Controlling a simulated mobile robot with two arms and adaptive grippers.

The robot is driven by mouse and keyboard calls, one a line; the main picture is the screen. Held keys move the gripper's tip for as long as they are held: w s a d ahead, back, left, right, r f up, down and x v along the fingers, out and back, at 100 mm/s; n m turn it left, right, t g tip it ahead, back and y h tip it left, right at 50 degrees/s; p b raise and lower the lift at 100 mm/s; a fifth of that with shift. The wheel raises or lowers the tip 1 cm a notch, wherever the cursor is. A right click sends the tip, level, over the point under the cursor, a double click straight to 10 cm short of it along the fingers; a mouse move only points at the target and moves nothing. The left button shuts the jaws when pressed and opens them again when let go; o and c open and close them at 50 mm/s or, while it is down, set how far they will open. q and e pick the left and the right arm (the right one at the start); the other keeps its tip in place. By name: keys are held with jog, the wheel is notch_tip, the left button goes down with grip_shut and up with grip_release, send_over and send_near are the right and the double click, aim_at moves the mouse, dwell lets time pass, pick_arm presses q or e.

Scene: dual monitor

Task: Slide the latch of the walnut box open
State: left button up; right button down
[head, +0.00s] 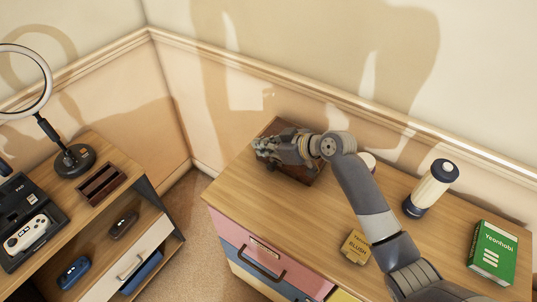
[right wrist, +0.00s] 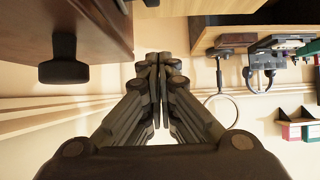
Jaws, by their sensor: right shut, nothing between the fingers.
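The dark brown walnut box (head: 275,126) stands on the wooden top of the drawer cabinet, near the wall. My right arm and gripper hide much of it in the head view. In the right wrist view the box (right wrist: 85,22) fills the upper left, with a black knob-like latch (right wrist: 62,66) sticking out from it. My right gripper (head: 262,148) is over the box's left part in the head view. It is shut and empty in the right wrist view (right wrist: 157,66), with a gap between its fingers and the latch. My left gripper is not in view.
A cream bottle with a dark cap (head: 431,188), a green box (head: 493,252) and a yellow box (head: 356,246) stand on the cabinet top (head: 325,225). A desk at left holds a ring lamp (head: 75,160), a brown tray (head: 101,184) and a controller case (head: 25,225).

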aim_at(269, 165)
jog(key=f, duration=0.1)
jog(key=p, duration=0.1)
jog(key=d+f, duration=0.1)
jog(key=shift+s+f+p, duration=0.3)
jog(key=shift+f, duration=0.05)
jog(key=shift+s+d+f, duration=0.25)
jog(key=shift+d, duration=0.1)
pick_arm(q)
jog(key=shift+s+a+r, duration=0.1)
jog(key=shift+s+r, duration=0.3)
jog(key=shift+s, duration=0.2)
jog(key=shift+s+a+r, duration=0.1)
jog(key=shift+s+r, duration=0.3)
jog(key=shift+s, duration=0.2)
pick_arm(e)
jog(key=shift+f, duration=0.1)
jog(key=s+d, duration=0.2)
jog(key=d, duration=0.1)
jog(key=shift+s+d, duration=0.1)
jog(key=shift+s, duration=0.1)
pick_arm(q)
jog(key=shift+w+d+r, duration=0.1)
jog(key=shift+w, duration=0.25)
